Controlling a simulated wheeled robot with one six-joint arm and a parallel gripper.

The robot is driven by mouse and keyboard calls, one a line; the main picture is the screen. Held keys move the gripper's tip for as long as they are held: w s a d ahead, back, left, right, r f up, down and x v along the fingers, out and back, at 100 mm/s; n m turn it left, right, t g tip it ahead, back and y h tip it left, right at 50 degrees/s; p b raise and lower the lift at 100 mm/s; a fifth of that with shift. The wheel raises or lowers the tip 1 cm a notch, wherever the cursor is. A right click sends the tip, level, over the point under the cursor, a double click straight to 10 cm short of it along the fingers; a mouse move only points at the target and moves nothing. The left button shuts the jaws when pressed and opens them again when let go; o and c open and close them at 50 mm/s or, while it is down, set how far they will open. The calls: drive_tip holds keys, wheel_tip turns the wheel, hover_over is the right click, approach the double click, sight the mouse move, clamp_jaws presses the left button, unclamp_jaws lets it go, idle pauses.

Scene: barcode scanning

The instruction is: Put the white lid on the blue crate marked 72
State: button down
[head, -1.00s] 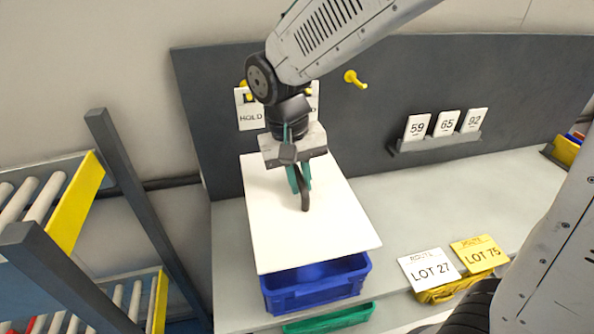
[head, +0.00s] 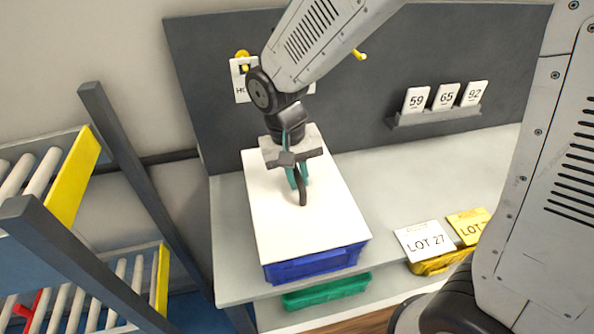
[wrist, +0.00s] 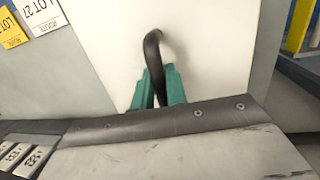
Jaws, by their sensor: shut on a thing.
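The white lid (head: 335,215) lies over the top of the blue crate (head: 312,263) on the bench, covering its opening in the head view. Only the crate's front and a strip of its side show below the lid, and no number 72 can be read. My gripper (head: 300,182) is shut on the lid's dark curved handle (head: 303,192). The wrist view shows the green fingers (wrist: 157,90) closed around the handle, with the white lid (wrist: 210,50) filling the middle. Whether the lid is fully seated cannot be told.
A green bin (head: 326,291) sits below the bench top in front. A yellow bin (head: 432,264) with LOT 27 (head: 424,241) and yellow cards is at right. Cards 59, 65 and 92 stand in a rack (head: 436,116). A roller rack (head: 60,210) is at left.

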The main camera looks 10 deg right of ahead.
idle(0.4)
drive_tip(key=c, duration=1.3)
unclamp_jaws()
drive_tip(key=shift+c, duration=0.2)
drive_tip(key=shift+r, duration=4.5)
